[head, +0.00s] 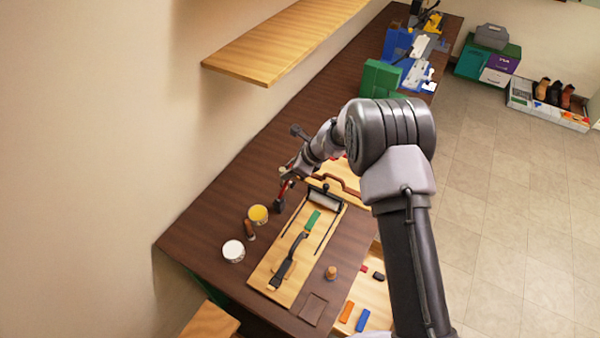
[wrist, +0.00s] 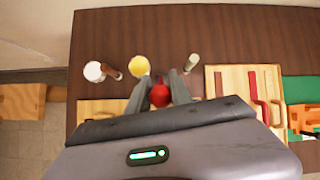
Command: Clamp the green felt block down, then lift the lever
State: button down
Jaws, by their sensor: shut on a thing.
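The green felt block (head: 313,220) lies on a wooden board (head: 309,262) on the bench in the head view. A dark, long-handled lever-like part (head: 289,262) lies along the board, its upper end close to the block. A grey bar (head: 324,198) crosses the board's far end. My gripper (wrist: 160,92) is shut on a red rounded knob (wrist: 160,97) in the wrist view. In the head view my gripper (head: 286,186) is near the board's far left corner. What the knob belongs to is hard to tell. My gripper hides the block in the wrist view.
A yellow-topped can (head: 258,214), a white can (head: 233,250) and a brown cylinder (head: 249,231) stand left of the board. A small cork-coloured piece (head: 331,272) stands right. A wooden shelf (head: 285,40) overhangs the wall side. A green box (head: 381,77) stands farther along the bench.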

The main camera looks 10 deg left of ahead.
jog(key=shift+w+a+r, duration=0.1)
jog(key=shift+w+a, duration=0.1)
jog(key=shift+a, duration=0.3)
jog(key=shift+w+a, duration=0.15)
jog(key=shift+a, duration=0.3)
jog(key=c, duration=1.3)
grip_release()
jog(key=shift+w+a, duration=0.1)
jog(key=v, duration=1.7)
jog(key=shift+r, duration=0.2)
